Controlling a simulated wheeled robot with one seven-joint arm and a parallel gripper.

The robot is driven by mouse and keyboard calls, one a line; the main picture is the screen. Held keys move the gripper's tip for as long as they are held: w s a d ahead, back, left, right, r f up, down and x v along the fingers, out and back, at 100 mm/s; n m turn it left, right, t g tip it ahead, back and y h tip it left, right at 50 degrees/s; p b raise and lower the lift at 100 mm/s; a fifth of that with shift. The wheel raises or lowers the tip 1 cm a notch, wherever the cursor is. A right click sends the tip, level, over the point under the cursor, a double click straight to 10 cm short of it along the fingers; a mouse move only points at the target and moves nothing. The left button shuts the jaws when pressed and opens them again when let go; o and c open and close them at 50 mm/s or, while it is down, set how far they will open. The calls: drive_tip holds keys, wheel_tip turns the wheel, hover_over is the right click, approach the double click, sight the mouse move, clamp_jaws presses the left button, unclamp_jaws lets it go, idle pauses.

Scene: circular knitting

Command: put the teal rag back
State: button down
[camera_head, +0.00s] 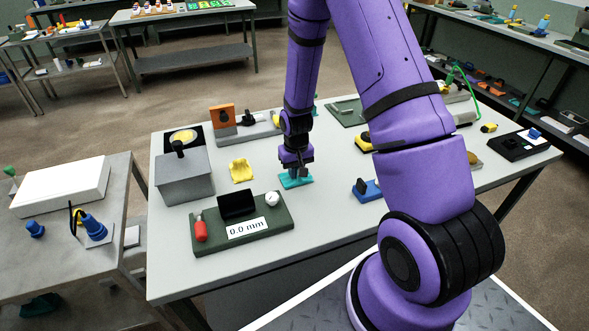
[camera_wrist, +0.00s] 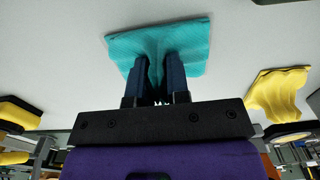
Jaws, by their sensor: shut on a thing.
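The teal rag (camera_head: 296,181) lies at the middle of the white table, behind the green gauge board. My gripper (camera_head: 296,174) is right over it, with its fingertips down at the cloth. In the wrist view the teal rag (camera_wrist: 190,42) spreads out beyond the two dark fingers of my gripper (camera_wrist: 160,85). The fingers are shut on the rag, which is pinched between them. Whether the rag is lifted off the table I cannot tell.
A yellow rag (camera_head: 241,171) lies to the left. A grey box (camera_head: 183,178) stands further left. The green board (camera_head: 262,232) with a "0.0 mm" display is in front. A blue item (camera_head: 367,190) lies to the right. The white tabletop (camera_head: 318,222) is clear between them.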

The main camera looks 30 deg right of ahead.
drive_tip(key=c, duration=1.1)
unclamp_jaws()
drive_tip(key=shift+f, duration=0.1)
wheel_tip(320, 180, up, 13)
wheel_tip(320, 180, up, 10)
drive_tip(key=t, duration=0.1)
hover_over(296, 184)
drive_tip(key=s+a+r+n+t, duration=0.1)
drive_tip(key=s+a+r+t, duration=0.1)
drive_tip(key=s+r, duration=0.7)
drive_tip(key=s+a+r+n+t, duration=0.1)
drive_tip(key=s+a+r+t, duration=0.1)
drive_tip(key=s+r, duration=0.8)
drive_tip(key=s+a, duration=0.1)
drive_tip(key=s, duration=0.2)
drive_tip(key=shift+s, duration=0.3)
